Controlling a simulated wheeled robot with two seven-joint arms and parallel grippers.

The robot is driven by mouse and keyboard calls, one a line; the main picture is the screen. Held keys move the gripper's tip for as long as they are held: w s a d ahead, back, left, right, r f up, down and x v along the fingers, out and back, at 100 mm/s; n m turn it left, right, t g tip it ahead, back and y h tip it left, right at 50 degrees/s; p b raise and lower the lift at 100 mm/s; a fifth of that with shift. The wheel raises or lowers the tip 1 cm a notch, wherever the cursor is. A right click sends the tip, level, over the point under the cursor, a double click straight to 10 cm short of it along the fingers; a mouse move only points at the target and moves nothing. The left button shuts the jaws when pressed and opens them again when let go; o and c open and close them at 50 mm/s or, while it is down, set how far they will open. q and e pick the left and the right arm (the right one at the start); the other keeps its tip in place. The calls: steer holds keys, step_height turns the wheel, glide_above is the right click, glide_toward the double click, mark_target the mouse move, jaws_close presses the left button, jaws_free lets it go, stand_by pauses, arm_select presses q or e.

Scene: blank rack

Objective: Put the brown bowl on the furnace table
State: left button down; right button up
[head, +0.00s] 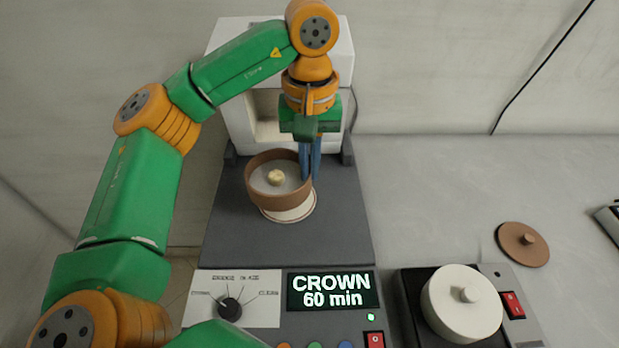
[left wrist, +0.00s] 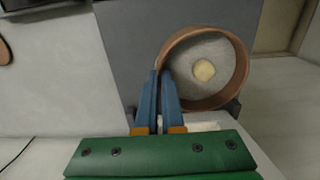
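The brown bowl (head: 262,193) has a pale inside with a small yellowish piece (head: 276,178) in it; both also show in the left wrist view. My left gripper (head: 309,179) points down at the bowl's right side. In the left wrist view its blue fingers (left wrist: 160,76) are close together with the rim between their tips. The furnace table appears to be the pale round plate (head: 292,213) with a thin ring on the dark slab. The bowl overlaps it; whether it touches or hovers is unclear. My right gripper is out of view.
A white furnace (head: 235,110) with an opening stands behind the slab (head: 240,240). In front is a control panel with a dial (head: 230,309) and a "CROWN 60 min" display (head: 333,291). A white lidded pot (head: 462,310) and a brown lid (head: 522,245) are at right.

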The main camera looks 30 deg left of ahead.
arm_select(q)
steer(key=w+f, duration=0.1)
steer(key=w+a+f, duration=0.1)
steer(key=f, duration=0.1)
steer(key=w+a+f+p, duration=0.1)
steer(key=w+f, duration=0.1)
steer(key=shift+w+f, duration=0.1)
steer(key=shift+f, duration=0.15)
step_height(320, 180, down, 3)
steer(key=shift+w+a+r+p, duration=0.1)
steer(key=shift+p, duration=0.55)
steer(key=shift+f, duration=0.3)
steer(key=shift+f, duration=0.15)
steer(key=c, duration=1.1)
jaws_free()
steer(key=shift+o, duration=0.2)
